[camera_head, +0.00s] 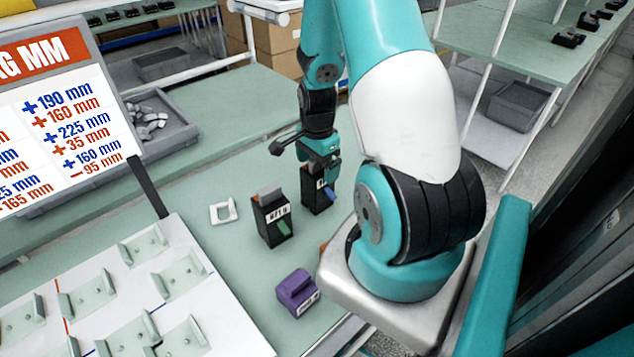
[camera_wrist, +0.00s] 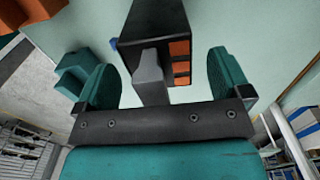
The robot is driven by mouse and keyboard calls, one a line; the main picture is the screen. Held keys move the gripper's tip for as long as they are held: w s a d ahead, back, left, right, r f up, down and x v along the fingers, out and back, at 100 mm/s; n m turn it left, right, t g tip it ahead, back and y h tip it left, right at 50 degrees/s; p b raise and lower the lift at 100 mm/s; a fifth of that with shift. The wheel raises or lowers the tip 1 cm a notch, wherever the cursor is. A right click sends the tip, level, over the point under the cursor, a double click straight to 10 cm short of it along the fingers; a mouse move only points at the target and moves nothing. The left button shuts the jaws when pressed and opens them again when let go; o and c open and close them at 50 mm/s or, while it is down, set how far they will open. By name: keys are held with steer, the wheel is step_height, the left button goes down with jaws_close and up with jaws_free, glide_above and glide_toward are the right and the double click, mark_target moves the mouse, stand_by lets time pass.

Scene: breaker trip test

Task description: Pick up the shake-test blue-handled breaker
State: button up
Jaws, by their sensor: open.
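The blue-handled breaker (camera_head: 309,192) is a black block with a white label and a blue lever, standing upright on the green bench. My gripper (camera_head: 322,168) is right over its top in the head view. In the wrist view, my gripper (camera_wrist: 165,75) is open, with a teal finger on each side. The breaker (camera_wrist: 155,22) shows there as a black body with an orange face. Its grey top tab (camera_wrist: 150,72) sits between the fingers, with gaps visible on both sides. The label is partly hidden by shadow and angle.
A green-handled black breaker (camera_head: 272,222) stands close left of it. A purple block (camera_head: 297,291) lies nearer, and a white square frame (camera_head: 223,211) lies further left. A white board with metal brackets (camera_head: 215,330) fills the lower left. A grey tray (camera_head: 180,132) stands behind.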

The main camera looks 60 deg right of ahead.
steer(key=shift+f, duration=0.25)
steer(key=c, duration=1.7)
